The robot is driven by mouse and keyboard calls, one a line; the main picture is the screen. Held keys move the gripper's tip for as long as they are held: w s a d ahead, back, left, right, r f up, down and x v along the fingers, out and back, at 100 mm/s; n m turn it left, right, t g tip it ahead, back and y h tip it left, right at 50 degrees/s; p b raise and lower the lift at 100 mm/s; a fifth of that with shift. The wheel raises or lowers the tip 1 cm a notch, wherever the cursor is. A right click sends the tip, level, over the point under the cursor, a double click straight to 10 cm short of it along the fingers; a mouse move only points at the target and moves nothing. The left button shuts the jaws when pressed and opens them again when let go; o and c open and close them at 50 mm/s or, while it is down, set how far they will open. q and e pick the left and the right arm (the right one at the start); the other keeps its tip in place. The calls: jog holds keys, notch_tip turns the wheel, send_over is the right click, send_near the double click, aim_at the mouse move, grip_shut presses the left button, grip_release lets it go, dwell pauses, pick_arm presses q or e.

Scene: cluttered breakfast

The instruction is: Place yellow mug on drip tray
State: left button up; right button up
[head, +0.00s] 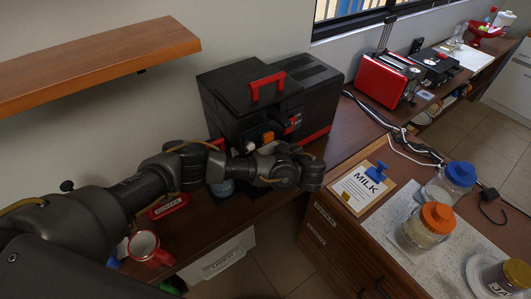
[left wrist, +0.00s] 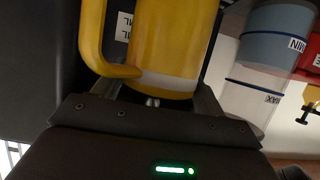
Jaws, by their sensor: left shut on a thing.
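The yellow mug (left wrist: 160,45) fills the top of the left wrist view, with its handle on the left and a pale band near the fingers. My left gripper (left wrist: 155,100) is shut on it. In the head view my left arm reaches to the front of the black and red coffee machine (head: 262,100). There my wrist hides most of the gripper (head: 262,150) and the mug, so I cannot tell whether the mug touches anything. The drip tray is not clearly visible behind my wrist. My right gripper is not in view.
A blue-grey container marked MIN and MAX (left wrist: 275,45) stands close beside the mug. A red box (head: 168,206) and a red and white mug (head: 145,246) are on the counter. A milk card (head: 360,187) and lidded jars (head: 430,222) are at right. A wooden shelf (head: 90,62) hangs upper left.

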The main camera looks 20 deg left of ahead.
aim_at(263, 149)
pick_arm(q)
jog(key=shift+w+a+f+b, duration=0.3)
jog(key=shift+a+f+b, duration=0.1)
jog(key=shift+f+b, duration=0.25)
jog(key=shift+p+x, duration=0.6)
jog(key=shift+x, duration=0.4)
jog(key=shift+d, duration=0.1)
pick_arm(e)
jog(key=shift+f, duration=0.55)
pick_arm(q)
jog(key=shift+s, duration=0.1)
jog(key=shift+f, duration=0.15)
jog(key=o, duration=1.1)
jog(key=shift+o, duration=0.2)
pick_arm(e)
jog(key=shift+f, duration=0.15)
